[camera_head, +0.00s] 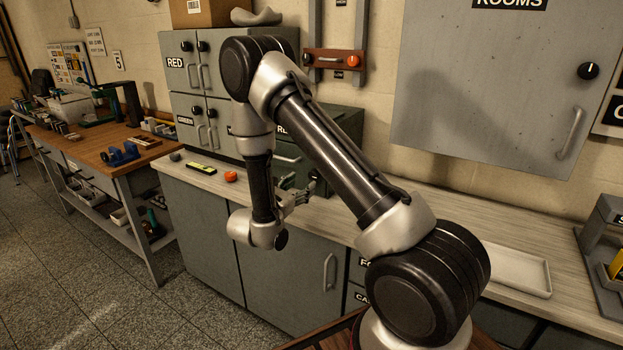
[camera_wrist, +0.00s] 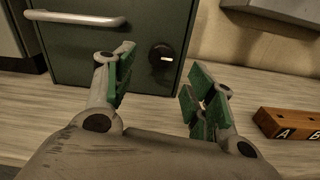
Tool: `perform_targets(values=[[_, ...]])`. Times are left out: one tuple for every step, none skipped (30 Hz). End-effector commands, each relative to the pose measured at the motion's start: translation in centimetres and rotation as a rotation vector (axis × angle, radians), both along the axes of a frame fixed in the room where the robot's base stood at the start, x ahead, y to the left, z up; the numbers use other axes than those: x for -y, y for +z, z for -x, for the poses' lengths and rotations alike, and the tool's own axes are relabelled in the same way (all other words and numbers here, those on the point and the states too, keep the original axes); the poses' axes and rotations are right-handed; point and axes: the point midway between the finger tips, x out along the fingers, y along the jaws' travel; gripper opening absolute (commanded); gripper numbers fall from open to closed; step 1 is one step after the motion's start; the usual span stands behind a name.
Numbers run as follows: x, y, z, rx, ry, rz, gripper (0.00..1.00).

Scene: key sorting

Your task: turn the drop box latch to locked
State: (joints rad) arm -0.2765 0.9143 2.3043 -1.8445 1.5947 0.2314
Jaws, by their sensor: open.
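The drop box is a dark grey-green box (camera_wrist: 100,60) in the wrist view, with a pale bar handle (camera_wrist: 75,18) at its upper left. Its latch, a round black knob (camera_wrist: 161,56) with a short white mark lying about level, is on the front near the right edge.
A brown wooden block marked A and B (camera_wrist: 290,123) lies on the counter at the right of the wrist view. An orange object (camera_head: 231,176) and a yellow-green level (camera_head: 201,168) lie on the counter. A white tray (camera_head: 515,272) is at the right.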

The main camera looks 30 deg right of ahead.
Motion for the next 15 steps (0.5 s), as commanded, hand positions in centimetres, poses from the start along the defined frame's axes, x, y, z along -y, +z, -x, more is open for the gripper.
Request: perform_targets(values=[[0.7, 0.0, -0.3, 0.001, -0.004, -0.002, 0.55], [1.1, 0.0, -0.5, 0.001, -0.006, -0.002, 0.55], [1.8, 0.0, -0.9, 0.001, -0.006, -0.002, 0.55], [2.2, 0.0, -1.1, 0.001, -0.007, -0.002, 0.55], [2.7, 0.0, -1.4, 0.000, -0.008, -0.002, 0.55], [3.3, 0.0, -1.8, 0.000, -0.007, -0.002, 0.55], [3.7, 0.0, -2.0, 0.001, -0.008, -0.002, 0.55], [4.1, 0.0, -2.3, 0.001, -0.006, -0.002, 0.55], [4.6, 0.0, -2.6, 0.001, -0.008, -0.003, 0.55], [4.9, 0.0, -2.8, 0.001, -0.007, -0.003, 0.55], [5.2, 0.0, -3.0, 0.000, -0.006, -0.002, 0.55], [5.5, 0.0, -3.2, 0.000, -0.007, -0.002, 0.55], [5.7, 0.0, -3.3, -0.001, -0.006, -0.002, 0.55], [5.9, 0.0, -3.4, -0.001, -0.005, -0.002, 0.55], [6.0, 0.0, -3.5, -0.001, -0.004, -0.001, 0.55]])
